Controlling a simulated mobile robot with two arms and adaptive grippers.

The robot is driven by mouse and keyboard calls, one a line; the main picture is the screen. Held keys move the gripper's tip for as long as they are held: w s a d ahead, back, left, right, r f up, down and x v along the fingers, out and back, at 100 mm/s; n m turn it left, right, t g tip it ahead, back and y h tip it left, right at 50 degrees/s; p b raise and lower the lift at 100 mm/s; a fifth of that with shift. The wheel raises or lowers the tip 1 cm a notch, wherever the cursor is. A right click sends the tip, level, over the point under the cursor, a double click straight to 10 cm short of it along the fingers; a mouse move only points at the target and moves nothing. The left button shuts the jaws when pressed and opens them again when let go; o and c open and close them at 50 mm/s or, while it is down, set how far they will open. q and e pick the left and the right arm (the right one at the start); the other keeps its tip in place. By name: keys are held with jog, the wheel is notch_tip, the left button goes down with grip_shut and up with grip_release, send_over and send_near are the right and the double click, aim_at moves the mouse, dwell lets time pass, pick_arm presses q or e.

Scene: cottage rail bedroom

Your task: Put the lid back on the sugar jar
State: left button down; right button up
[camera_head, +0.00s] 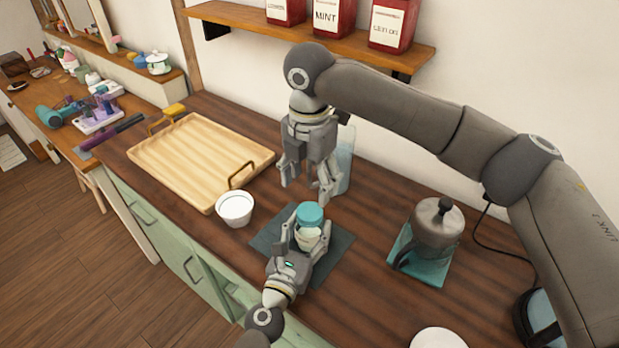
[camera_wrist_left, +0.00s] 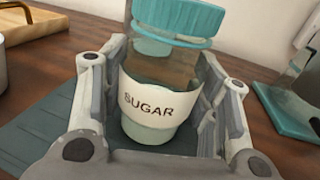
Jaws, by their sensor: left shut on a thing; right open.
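The sugar jar (camera_wrist_left: 150,110) is clear glass with a white "SUGAR" label. It stands on a dark mat (camera_head: 268,242), also visible in the head view (camera_head: 306,238). My left gripper (camera_head: 304,240) is shut around the jar's body, a finger on each side. The teal lid (camera_head: 310,214) is at the jar's top; it also shows in the left wrist view (camera_wrist_left: 180,18).
A wooden tray (camera_head: 180,155) and a white bowl (camera_head: 234,208) lie left of the jar. A metal pot (camera_head: 434,235) stands on a teal tile at right. A translucent pale-blue object (camera_head: 346,160) is behind my right gripper. A shelf (camera_head: 330,32) with red tins hangs above.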

aim_at(310, 211)
notch_tip(310, 211, down, 8)
jog(key=shift+r, duration=0.1)
dwell(0.4)
jog(key=c, duration=1.1)
jog(key=m, duration=1.8)
jog(key=shift+m, duration=0.3)
jog(key=m, duration=0.6)
jog(key=o, duration=1.1)
